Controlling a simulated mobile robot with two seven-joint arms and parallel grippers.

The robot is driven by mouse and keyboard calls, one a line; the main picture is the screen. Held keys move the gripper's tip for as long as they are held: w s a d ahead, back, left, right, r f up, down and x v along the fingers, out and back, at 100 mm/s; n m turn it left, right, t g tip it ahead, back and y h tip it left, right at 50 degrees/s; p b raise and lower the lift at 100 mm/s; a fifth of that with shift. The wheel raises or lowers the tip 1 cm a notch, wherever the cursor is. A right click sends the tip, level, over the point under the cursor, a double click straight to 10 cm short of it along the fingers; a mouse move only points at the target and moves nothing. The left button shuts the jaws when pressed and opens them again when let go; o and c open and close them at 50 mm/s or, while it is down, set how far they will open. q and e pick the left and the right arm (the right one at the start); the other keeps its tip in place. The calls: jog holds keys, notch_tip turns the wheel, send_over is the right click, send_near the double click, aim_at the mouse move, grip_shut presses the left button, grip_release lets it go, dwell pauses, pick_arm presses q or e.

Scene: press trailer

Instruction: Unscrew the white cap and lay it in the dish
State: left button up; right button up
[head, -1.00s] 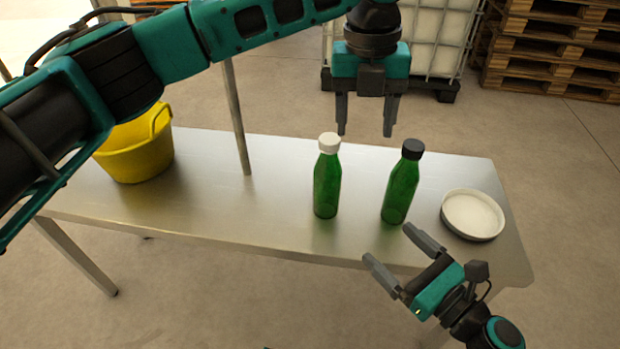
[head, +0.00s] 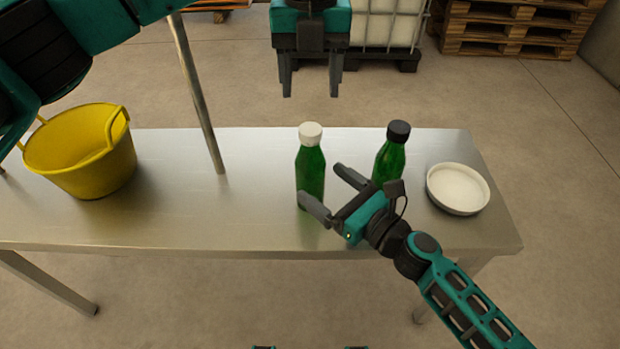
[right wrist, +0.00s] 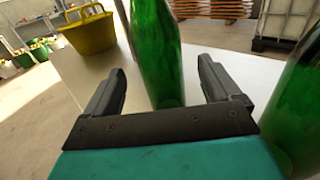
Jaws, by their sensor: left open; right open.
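The green bottle (head: 310,170) with the white cap (head: 311,130) stands upright on the steel table. My right gripper (head: 323,190) is open, its fingers on either side of the lower part of this bottle in the head view. In the right wrist view the bottle (right wrist: 157,50) stands between and beyond the open fingers; I cannot tell whether they touch it. A second green bottle (head: 389,163) with a black cap stands to the right, partly hidden by my right gripper. The shallow white dish (head: 458,187) lies at the table's right end, empty. My left gripper (head: 311,88) is open and empty above the white-capped bottle.
A yellow bucket (head: 85,160) stands at the left of the steel table (head: 240,215). Wooden pallets (head: 515,30) and a white caged tank (head: 388,25) stand behind on the floor.

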aim_at(310, 129)
jog(key=x, duration=0.5)
jog(key=c, duration=1.6)
grip_shut()
pick_arm(q)
jog(key=m, duration=0.4)
jog(key=shift+f+m, duration=0.3)
jog(key=shift+f, duration=0.2)
notch_tip(310, 129, down, 7)
